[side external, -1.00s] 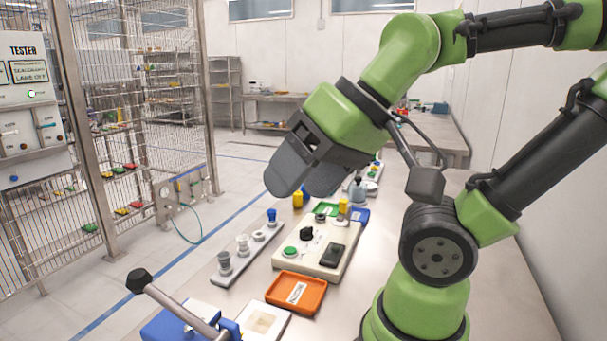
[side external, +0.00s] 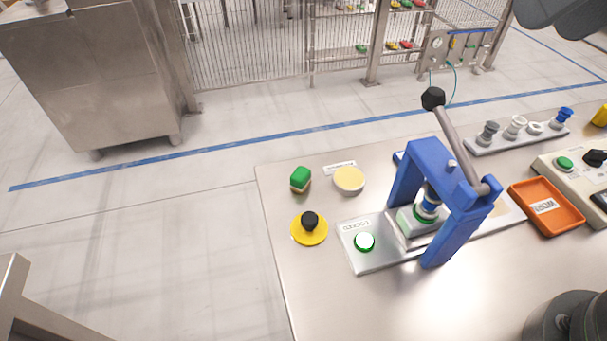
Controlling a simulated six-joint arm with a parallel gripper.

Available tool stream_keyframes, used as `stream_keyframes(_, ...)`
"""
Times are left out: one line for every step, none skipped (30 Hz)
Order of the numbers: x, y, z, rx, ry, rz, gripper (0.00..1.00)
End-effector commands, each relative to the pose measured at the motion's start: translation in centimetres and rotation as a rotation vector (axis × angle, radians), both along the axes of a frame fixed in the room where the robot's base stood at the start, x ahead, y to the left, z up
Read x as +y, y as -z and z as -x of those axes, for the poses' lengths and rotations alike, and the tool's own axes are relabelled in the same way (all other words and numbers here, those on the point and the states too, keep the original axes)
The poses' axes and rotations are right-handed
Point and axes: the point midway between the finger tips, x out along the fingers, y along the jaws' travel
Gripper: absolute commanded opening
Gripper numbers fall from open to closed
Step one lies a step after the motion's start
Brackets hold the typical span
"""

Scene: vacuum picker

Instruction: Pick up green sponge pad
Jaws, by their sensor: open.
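The green sponge pad (side external: 300,177) is a small block with a green top and a tan lower part. It sits on the metal table (side external: 310,290) near its far left corner, left of a round pale yellow pad (side external: 349,180). The rest of my gripper is cut off by the frame.
A yellow disc with a black knob (side external: 309,226) is just in front of the sponge. A blue lever press (side external: 440,190) stands to the right, its lever rising high. An orange tray (side external: 546,207) lies farther right. The table edge is close left of the sponge.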

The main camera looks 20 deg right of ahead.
Motion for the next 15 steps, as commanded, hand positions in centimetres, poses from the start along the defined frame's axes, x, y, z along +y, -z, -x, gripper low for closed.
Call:
stream_keyframes(1.3,1.0,-1.8,0.016,-0.058,0.022,0.68)
stream_keyframes(2.0,1.6,-2.7,0.017,-0.092,0.035,0.68)
stream_keyframes(3.0,2.4,-4.0,0.019,-0.136,0.053,0.68)
stream_keyframes(3.7,3.1,-4.8,0.021,-0.169,0.065,0.68)
stream_keyframes(4.5,3.9,-5.6,0.023,-0.203,0.078,0.68)
stream_keyframes(5.6,5.0,-6.7,0.026,-0.246,0.094,0.68)
stream_keyframes(6.5,5.9,-7.4,0.027,-0.280,0.106,0.68)
stream_keyframes(7.3,6.9,-8.1,0.028,-0.313,0.119,0.68)
stream_keyframes(8.5,8.3,-8.9,0.030,-0.358,0.136,0.68)
stream_keyframes(9.4,9.4,-9.4,0.030,-0.393,0.149,0.68)
stream_keyframes(10.2,10.6,-9.9,0.031,-0.425,0.161,0.68)
stream_keyframes(11.4,12.1,-10.4,0.032,-0.468,0.176,0.68)
stream_keyframes(12.1,13.3,-10.7,0.033,-0.498,0.187,0.68)
stream_keyframes(12.9,14.4,-10.9,0.031,-0.526,0.197,0.68)
stream_keyframes(13.8,15.8,-11.1,0.032,-0.561,0.210,0.68)
